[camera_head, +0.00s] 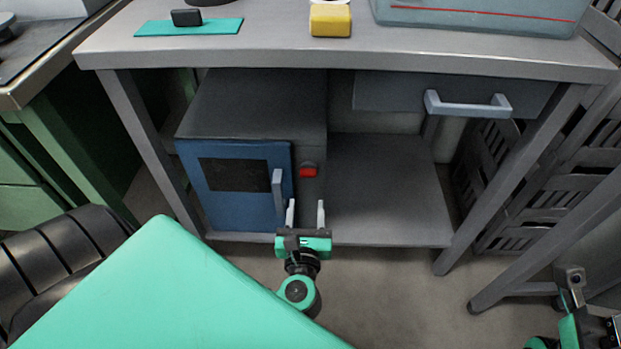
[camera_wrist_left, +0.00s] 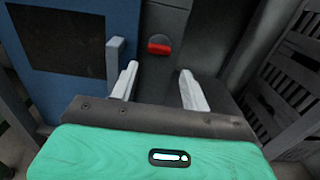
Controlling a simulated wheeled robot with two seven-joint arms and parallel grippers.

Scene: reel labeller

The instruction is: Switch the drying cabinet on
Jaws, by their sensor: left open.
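The drying cabinet (camera_head: 243,188) stands on the shelf under the bench. It has a dark body, a blue door with a black window, and a grey upright handle (camera_head: 278,192). The door looks shut. A red switch (camera_head: 308,172) sits on the dark front panel right of the door; it also shows in the left wrist view (camera_wrist_left: 159,47). My left gripper (camera_head: 305,212) is open and empty, in front of and below the switch. In the left wrist view its fingers (camera_wrist_left: 158,82) point toward the panel, apart from the switch. Part of my right arm (camera_head: 572,300) shows at the lower right; its jaws are unclear.
The bench top (camera_head: 270,45) overhangs the cabinet. A drawer with a grey handle (camera_head: 468,104) hangs at upper right. The shelf (camera_head: 385,190) right of the cabinet is bare. Bench legs stand on both sides, and dark slatted crates (camera_head: 545,180) stand at right.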

